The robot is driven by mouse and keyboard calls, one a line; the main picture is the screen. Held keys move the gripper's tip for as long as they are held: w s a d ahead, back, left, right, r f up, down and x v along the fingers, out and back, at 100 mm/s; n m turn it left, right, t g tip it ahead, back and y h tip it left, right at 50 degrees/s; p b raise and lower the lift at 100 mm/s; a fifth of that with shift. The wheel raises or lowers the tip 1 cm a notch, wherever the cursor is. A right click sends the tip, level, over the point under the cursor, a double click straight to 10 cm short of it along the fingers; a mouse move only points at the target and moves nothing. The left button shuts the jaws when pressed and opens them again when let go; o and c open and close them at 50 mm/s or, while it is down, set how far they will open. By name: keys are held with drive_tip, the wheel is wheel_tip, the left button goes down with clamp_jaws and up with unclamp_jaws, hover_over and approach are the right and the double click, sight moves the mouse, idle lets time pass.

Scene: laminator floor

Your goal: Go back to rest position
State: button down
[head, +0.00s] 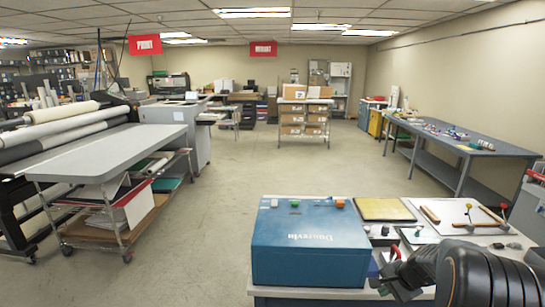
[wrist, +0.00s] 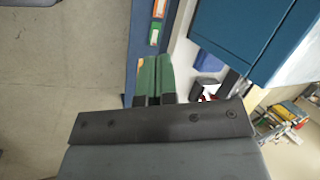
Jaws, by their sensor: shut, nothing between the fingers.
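My gripper (wrist: 157,62) shows in the wrist view with its two green fingers side by side, touching, with nothing between them. In the head view my dark arm reaches in from the lower right corner, and the gripper end (head: 388,274) is low beside the right side of the blue laminator (head: 310,255). The laminator also fills the upper right of the wrist view (wrist: 236,32). The fingers appear close to the worktable's edge, apart from the laminator. The exact height of the fingertips above the table cannot be told.
The worktable holds a yellow pad (head: 384,209), a white board (head: 455,214) with small items, and small dark pieces beside the laminator. A grey cart (head: 108,152) stands left, and a long bench (head: 460,146) stands right. The floor between (head: 255,165) is clear.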

drive_tip(key=s+a+r+n+h, duration=0.3)
drive_tip(key=s+a+r+n, duration=1)
drive_tip(key=s+a, duration=0.3)
drive_tip(key=shift+s+a+r+t, duration=0.15)
drive_tip(key=shift+s+r+t, duration=0.2)
drive_tip(key=shift+s, duration=0.45)
